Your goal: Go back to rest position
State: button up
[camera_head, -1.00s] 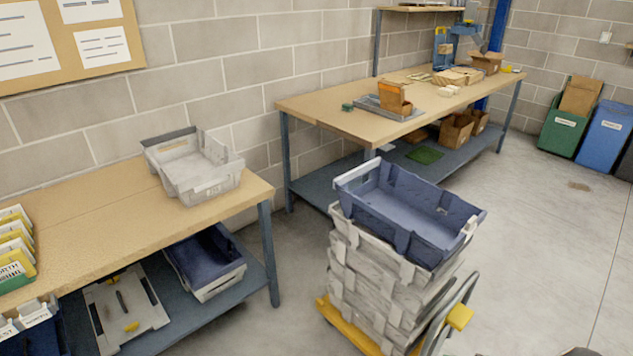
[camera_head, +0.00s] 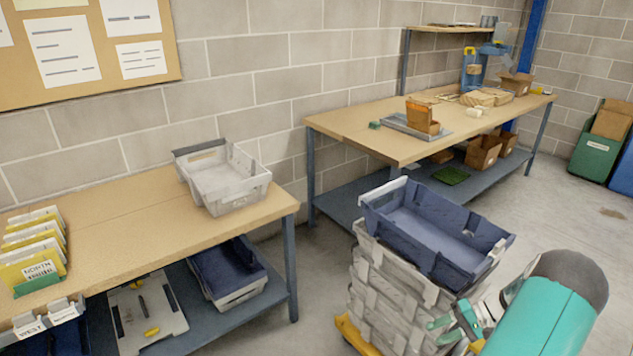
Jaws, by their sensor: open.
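My arm, with a teal and dark grey link, shows at the lower right. My gripper (camera_head: 452,328) is at the arm's end, in front of the lower right side of the crate stack. It is open, and I see nothing between its fingers. The link hides part of the gripper. I cannot tell whether it touches the stack.
A blue crate (camera_head: 425,232) tops a stack of grey crates (camera_head: 385,300) on a yellow trolley (camera_head: 352,335). A grey crate (camera_head: 222,190) stands on the near bench (camera_head: 120,232). A long workbench (camera_head: 355,128) stands behind.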

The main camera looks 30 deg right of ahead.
jog(key=w+a+r+n+g+h, duration=0.25)
jog(key=w+a+r, duration=0.25)
jog(key=a+r, duration=0.6)
jog(key=w+a+r+n+g+h, duration=0.2)
jog(key=w+a+r+g+h, duration=0.3)
jog(key=a+r, duration=0.65)
jog(key=s+a+r+n+t+h, duration=0.1)
jog(key=s+a+r+n+t, duration=0.1)
jog(key=a, duration=0.8)
jog(key=s+a+r+n+t+h, duration=0.1)
jog(key=s+a+r+n+t, duration=0.1)
jog(key=s+a+r+t, duration=0.3)
jog(key=s+a+r, duration=0.2)
jog(key=a+r, duration=0.2)
jog(key=a, duration=0.1)
jog(key=shift+s, duration=0.25)
jog(key=shift+t, duration=0.25)
jog(key=shift+c, duration=0.8)
